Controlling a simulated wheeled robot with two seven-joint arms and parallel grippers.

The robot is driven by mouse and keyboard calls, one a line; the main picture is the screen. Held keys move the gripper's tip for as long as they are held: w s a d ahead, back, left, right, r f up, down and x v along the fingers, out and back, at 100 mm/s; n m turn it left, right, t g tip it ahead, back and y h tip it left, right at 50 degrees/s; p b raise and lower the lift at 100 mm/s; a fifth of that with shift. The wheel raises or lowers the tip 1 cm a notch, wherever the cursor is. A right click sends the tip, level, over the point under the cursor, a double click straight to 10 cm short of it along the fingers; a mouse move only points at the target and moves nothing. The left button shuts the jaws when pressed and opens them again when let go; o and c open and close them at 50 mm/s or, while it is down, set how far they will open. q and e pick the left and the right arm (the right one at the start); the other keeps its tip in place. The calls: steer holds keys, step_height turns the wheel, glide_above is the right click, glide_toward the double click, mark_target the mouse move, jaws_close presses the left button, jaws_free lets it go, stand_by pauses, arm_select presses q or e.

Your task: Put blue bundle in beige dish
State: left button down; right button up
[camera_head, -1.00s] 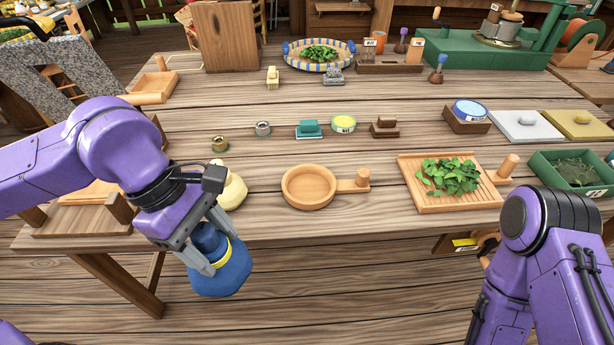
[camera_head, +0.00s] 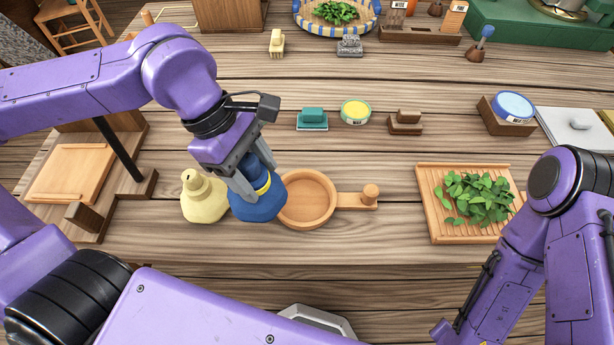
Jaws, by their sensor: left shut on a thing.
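The blue bundle (camera_head: 258,205) is a round cloth sack with a yellow band around its neck. My left gripper (camera_head: 256,176) is shut on its neck. The beige dish (camera_head: 310,198) is a shallow, round wooden pan with a handle pointing right, near the table's front edge. The bundle is at the dish's left side and covers a little of its left rim in the picture. I cannot tell whether it touches the dish or the table. The dish's visible inside is empty. My right arm is at the right, but its gripper is out of view.
A pale yellow bundle (camera_head: 203,197) stands close to the left of the blue one. A wooden tray of green leaves (camera_head: 480,198) lies to the right. Small blocks and a yellow-green tin (camera_head: 355,112) stand behind. The table between dish and tray is clear.

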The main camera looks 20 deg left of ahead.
arm_select(q)
steer(key=w+d+f, duration=0.6)
steer(key=w+f, duration=0.2)
steer(key=f, duration=0.3)
steer(key=shift+w+f+p, duration=0.2)
steer(key=shift+p, duration=0.15)
steer(key=shift+c, duration=1.5)
jaws_free()
steer(key=shift+f, duration=0.15)
steer(key=v, duration=1.2)
steer(key=shift+r, duration=0.25)
